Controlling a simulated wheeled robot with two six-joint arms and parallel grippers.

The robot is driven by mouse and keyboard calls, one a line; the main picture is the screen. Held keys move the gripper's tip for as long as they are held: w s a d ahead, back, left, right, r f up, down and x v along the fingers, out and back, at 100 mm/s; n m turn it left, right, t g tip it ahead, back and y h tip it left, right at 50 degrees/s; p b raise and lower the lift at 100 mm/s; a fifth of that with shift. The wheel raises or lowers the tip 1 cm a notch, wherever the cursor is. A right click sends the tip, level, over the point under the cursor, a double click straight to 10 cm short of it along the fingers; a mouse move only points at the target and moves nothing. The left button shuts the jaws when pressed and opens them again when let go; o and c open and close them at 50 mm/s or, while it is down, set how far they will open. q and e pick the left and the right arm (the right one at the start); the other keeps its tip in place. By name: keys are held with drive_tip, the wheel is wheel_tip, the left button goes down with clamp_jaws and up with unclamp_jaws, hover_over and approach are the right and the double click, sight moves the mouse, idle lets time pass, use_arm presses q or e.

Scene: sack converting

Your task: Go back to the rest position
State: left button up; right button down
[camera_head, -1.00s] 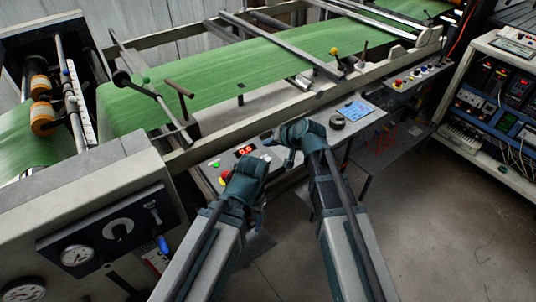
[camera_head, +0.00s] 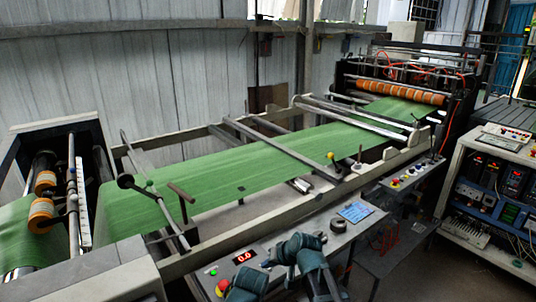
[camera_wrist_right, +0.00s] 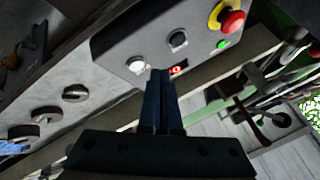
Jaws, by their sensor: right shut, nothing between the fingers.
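My right gripper (camera_head: 284,249) is at the bottom of the head view, in front of the control panel (camera_head: 318,236) of the sack machine. In the right wrist view its two dark fingers (camera_wrist_right: 160,78) are together, with nothing between them. My left arm (camera_head: 246,284) shows only in part at the bottom edge of the head view. Its fingers cannot be made out.
Green sack cloth (camera_head: 230,175) runs across the machine frame behind the panel. An electronics cabinet (camera_head: 493,180) stands at the right.

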drive_tip(key=s+d+f+n+g+h, duration=0.1)
drive_tip(key=s+d+f+g+h, duration=0.1)
drive_tip(key=s, duration=0.9)
drive_tip(key=s+d+f+n+g+h, duration=0.2)
drive_tip(key=s+d+g+h, duration=0.1)
drive_tip(key=s, duration=0.7)
drive_tip(key=shift+s+d+f+g+h, duration=0.2)
drive_tip(key=shift+s+d+g+h, duration=0.3)
drive_tip(key=shift+h, duration=0.4)
drive_tip(key=shift+w, duration=0.15)
